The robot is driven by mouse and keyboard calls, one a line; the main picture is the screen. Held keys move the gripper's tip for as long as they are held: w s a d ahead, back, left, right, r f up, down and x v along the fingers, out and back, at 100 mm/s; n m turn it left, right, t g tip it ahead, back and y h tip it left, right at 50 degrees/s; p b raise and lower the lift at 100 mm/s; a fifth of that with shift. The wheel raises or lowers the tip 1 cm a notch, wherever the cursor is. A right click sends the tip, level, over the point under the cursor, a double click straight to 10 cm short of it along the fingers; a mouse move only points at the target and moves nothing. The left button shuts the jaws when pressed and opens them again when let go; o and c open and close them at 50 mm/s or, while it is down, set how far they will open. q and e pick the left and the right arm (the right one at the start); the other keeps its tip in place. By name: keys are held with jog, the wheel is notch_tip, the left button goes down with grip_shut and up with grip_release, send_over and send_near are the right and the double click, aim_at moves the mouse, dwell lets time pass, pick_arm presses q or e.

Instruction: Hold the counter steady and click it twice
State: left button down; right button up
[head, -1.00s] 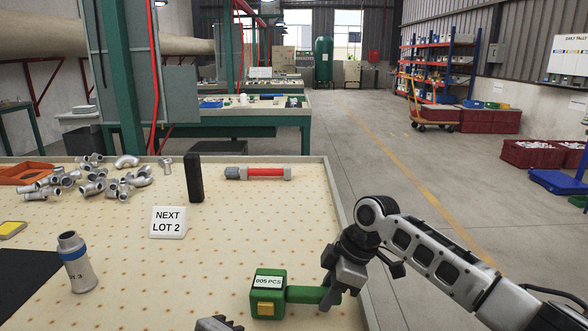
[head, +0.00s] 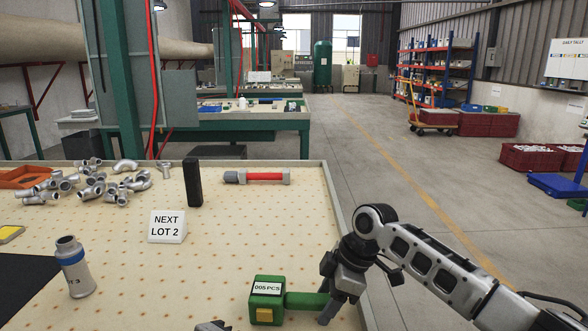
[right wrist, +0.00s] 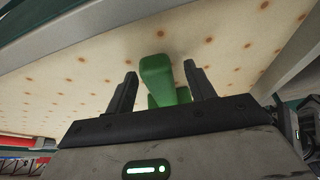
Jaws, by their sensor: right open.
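The green counter (head: 267,303) stands on the table near the front edge. Its label reads "005 PCS" and a yellow button (head: 264,315) is on its front. A green handle (head: 306,300) sticks out to the right. My right gripper (head: 327,305) is at the handle's free end. In the right wrist view its jaws (right wrist: 160,69) are open, with the green handle (right wrist: 158,85) between them and gaps on both sides. Only a dark tip of my left gripper (head: 212,326) shows at the bottom edge, left of the counter; its jaw state is unclear.
A metal fitting (head: 75,267) with a blue band is at left. The perforated tabletop (head: 250,230) around the counter is mostly clear.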

jog(key=v, duration=1.2)
